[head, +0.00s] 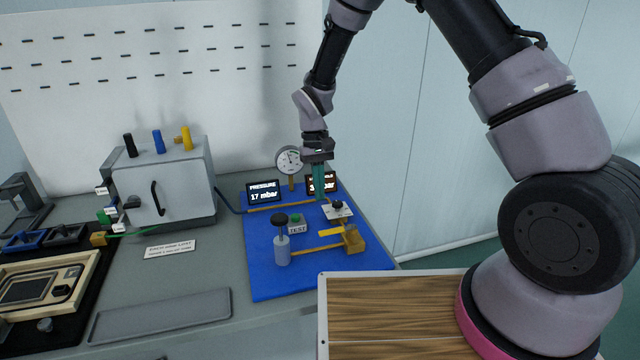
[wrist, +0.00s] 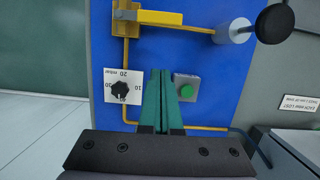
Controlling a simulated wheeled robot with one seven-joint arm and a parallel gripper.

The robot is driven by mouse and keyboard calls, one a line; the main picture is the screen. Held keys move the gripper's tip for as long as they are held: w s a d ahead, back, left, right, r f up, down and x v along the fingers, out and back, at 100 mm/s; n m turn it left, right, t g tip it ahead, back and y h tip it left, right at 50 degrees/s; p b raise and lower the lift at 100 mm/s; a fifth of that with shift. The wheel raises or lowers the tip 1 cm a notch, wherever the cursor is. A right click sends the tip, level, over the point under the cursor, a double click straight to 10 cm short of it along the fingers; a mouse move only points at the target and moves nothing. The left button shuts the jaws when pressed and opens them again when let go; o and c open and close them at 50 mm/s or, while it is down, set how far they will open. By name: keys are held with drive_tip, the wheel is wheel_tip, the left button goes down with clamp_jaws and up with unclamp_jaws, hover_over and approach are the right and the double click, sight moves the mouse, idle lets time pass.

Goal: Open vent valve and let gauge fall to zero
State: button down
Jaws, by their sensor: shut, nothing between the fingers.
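The blue panel (head: 265,275) carries a round gauge (head: 289,161) at the back; its reading is too small to tell. The pressure display (head: 263,193) reads 17 mbar. A yellow lever (head: 330,233) beside a brass block (head: 354,242) looks like the vent valve; the lever also shows in the wrist view (wrist: 160,17). My gripper (head: 320,196) is shut and empty above the panel, apart from the lever. In the wrist view its green fingers (wrist: 165,72) lie between the black dial (wrist: 121,89) and the green button (wrist: 187,90). The second display (head: 321,183) is partly hidden by my gripper.
A pump with a black knob (head: 281,242) stands left of the lever. A grey box (head: 165,185) with coloured handles stands on the bench to the left. A grey tray (head: 160,315) lies in front. A wood-topped surface (head: 390,310) is at the front right.

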sight(338, 230)
drive_tip(key=x, duration=0.6)
drive_tip(key=shift+s+d, duration=0.1)
drive_tip(key=shift+s+d+r, duration=0.15)
drive_tip(key=shift+s+r, duration=0.05)
drive_tip(key=shift+s, duration=0.4)
drive_tip(key=shift+s+d+r, duration=0.15)
drive_tip(key=shift+s+d, duration=0.05)
drive_tip(key=shift+s, duration=0.4)
drive_tip(key=shift+s+d, duration=0.15)
drive_tip(key=shift+s, duration=0.45)
